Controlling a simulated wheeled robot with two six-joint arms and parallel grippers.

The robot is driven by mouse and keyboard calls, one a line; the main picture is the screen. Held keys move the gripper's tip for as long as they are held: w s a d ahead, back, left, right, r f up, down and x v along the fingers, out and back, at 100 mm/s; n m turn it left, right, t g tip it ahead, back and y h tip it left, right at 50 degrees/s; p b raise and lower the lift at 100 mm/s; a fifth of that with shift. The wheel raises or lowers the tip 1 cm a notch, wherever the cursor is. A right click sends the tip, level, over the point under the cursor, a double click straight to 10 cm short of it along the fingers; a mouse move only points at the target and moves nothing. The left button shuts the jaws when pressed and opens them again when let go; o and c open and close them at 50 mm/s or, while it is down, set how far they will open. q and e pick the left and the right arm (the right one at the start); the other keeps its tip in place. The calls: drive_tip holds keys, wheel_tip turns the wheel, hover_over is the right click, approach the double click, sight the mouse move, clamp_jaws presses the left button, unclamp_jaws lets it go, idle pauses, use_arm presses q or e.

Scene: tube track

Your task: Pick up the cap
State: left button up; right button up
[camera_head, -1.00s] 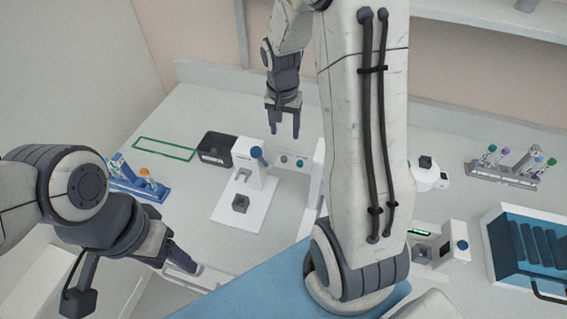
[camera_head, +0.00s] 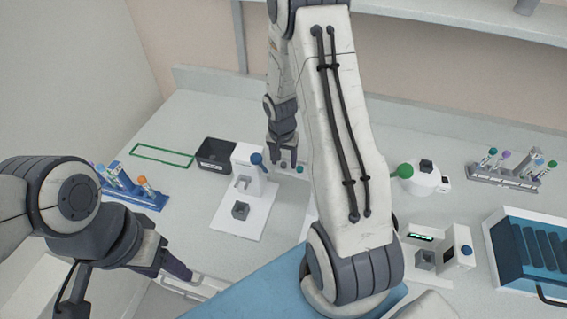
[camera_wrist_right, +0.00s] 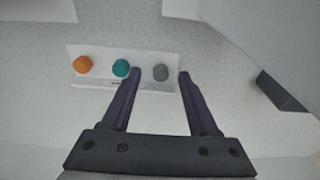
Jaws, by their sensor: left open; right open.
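In the right wrist view a white cap tray (camera_wrist_right: 150,83) carries an orange cap (camera_wrist_right: 83,65), a teal cap (camera_wrist_right: 120,68) and a grey cap (camera_wrist_right: 160,73) in a row. My right gripper (camera_wrist_right: 160,72) is open and empty. The grey cap shows between its fingertips; the teal cap is just left of the left fingertip. I cannot tell the height gap. In the head view my right gripper (camera_head: 283,163) hangs over the tray and hides most of it; the teal cap (camera_head: 300,169) shows beside it. My left gripper (camera_head: 182,275) is at the lower left, away from the caps.
A white stand with a blue knob (camera_head: 250,175) and a black bin (camera_head: 217,155) are left of the right gripper. Tube racks (camera_head: 140,190) (camera_head: 505,172) stand left and far right. A round white device (camera_head: 425,180) and a blue-lidded box (camera_head: 535,255) are at right.

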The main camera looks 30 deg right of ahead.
drive_tip(key=shift+f, duration=0.4)
clamp_jaws()
drive_tip(key=shift+r, duration=0.15)
